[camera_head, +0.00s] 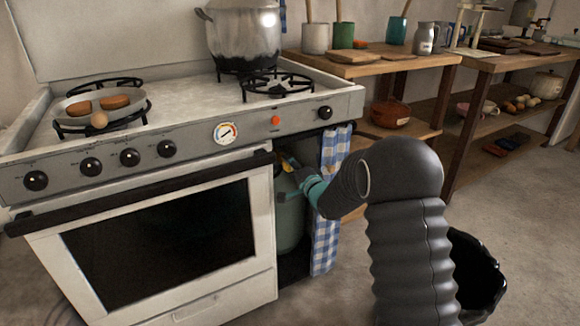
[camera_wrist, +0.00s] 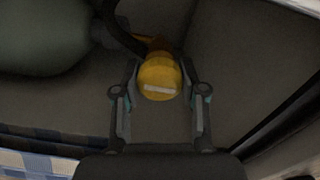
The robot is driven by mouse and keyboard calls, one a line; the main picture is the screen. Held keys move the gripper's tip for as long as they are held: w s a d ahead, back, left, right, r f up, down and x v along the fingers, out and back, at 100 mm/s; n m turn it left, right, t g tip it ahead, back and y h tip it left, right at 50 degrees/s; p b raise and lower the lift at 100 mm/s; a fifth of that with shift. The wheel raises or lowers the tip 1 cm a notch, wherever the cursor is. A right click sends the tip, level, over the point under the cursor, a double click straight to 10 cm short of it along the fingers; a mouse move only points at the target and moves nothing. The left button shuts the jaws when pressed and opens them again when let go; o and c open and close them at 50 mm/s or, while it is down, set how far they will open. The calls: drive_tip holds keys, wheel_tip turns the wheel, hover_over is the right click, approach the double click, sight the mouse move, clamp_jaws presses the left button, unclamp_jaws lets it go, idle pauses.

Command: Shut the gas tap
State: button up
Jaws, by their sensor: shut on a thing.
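The gas tap has a round yellow knob (camera_wrist: 160,72) with a pale bar across it, in the wrist view. In the head view a bit of yellow (camera_head: 288,162) shows at the top of the green gas bottle (camera_head: 289,215), in the bay right of the oven. The bottle also shows at the upper left in the wrist view (camera_wrist: 45,35). My gripper (camera_wrist: 160,88) is shut on the yellow knob, one finger on each side. In the head view my gripper (camera_head: 296,172) reaches into the bay; its fingertips are hard to make out there.
A blue checked curtain (camera_head: 328,205) hangs at the bay's right side, close to my arm. The cooker (camera_head: 150,220) has a pan of food (camera_head: 100,104) and a big pot (camera_head: 243,38) on top. A black bin (camera_head: 480,275) stands on the floor at right, partly behind my arm.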

drive_tip(key=shift+r, duration=0.1)
drive_tip(key=o, duration=1.1)
drive_tip(key=shift+o, duration=0.2)
drive_tip(key=v, duration=1.2)
